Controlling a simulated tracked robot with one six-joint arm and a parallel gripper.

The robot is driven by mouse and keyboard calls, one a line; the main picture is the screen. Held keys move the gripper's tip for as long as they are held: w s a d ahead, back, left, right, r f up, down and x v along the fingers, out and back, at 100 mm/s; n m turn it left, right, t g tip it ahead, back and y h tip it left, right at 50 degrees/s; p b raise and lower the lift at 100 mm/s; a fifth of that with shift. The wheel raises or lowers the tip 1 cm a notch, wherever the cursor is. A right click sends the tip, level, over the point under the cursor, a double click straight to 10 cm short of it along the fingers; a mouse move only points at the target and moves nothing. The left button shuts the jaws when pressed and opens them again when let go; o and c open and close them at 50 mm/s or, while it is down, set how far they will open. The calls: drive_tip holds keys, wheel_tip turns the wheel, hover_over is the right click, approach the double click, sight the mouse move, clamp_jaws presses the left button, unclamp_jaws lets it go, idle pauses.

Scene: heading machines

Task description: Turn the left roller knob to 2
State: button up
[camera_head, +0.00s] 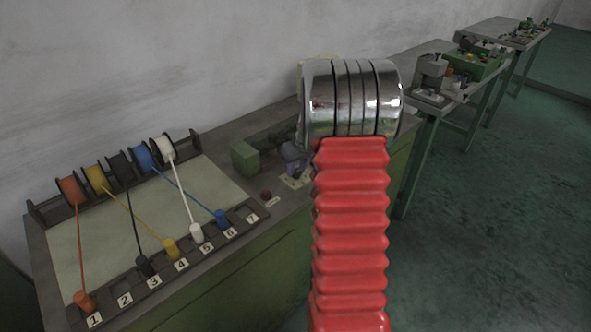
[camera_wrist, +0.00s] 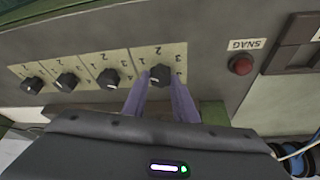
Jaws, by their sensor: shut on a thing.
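In the wrist view a row of dark round knobs sits on pale number plates, with the print upside down. My gripper (camera_wrist: 160,84), with two purple fingers, is around the knob nearest the red SNAG button, the rightmost knob (camera_wrist: 160,74) there. The fingers are shut on its sides. Its plate (camera_wrist: 158,52) shows a 1, a 2 and a 3. I cannot tell for sure which number its pointer faces.
The red SNAG button (camera_wrist: 241,64) is close beside the held knob. Other knobs (camera_wrist: 109,78) stand on the far side. In the head view a spool rack (camera_head: 118,165) with coloured wires and numbered slots (camera_head: 152,281) is left of my arm. More benches (camera_head: 430,104) stand behind right.

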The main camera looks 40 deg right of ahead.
drive_tip(key=shift+a+m, duration=0.1)
drive_tip(key=shift+m, duration=0.6)
drive_tip(key=shift+w+a+m+g+h, duration=0.1)
drive_tip(key=shift+m+g+h, duration=0.35)
drive_tip(key=shift+m, duration=0.8)
drive_tip(key=shift+m+g+h, duration=0.25)
drive_tip(key=shift+m+h, duration=0.3)
drive_tip(key=shift+m, duration=0.7)
drive_tip(key=shift+w+m+g+h, duration=0.1)
drive_tip(key=shift+m+g+h, duration=0.25)
drive_tip(key=shift+m, duration=0.9)
drive_tip(key=shift+m+g+h, duration=0.15)
drive_tip(key=shift+m+g, duration=0.3)
drive_tip(key=shift+m, duration=0.8)
drive_tip(key=o, duration=1)
drive_tip(key=shift+o, duration=0.2)
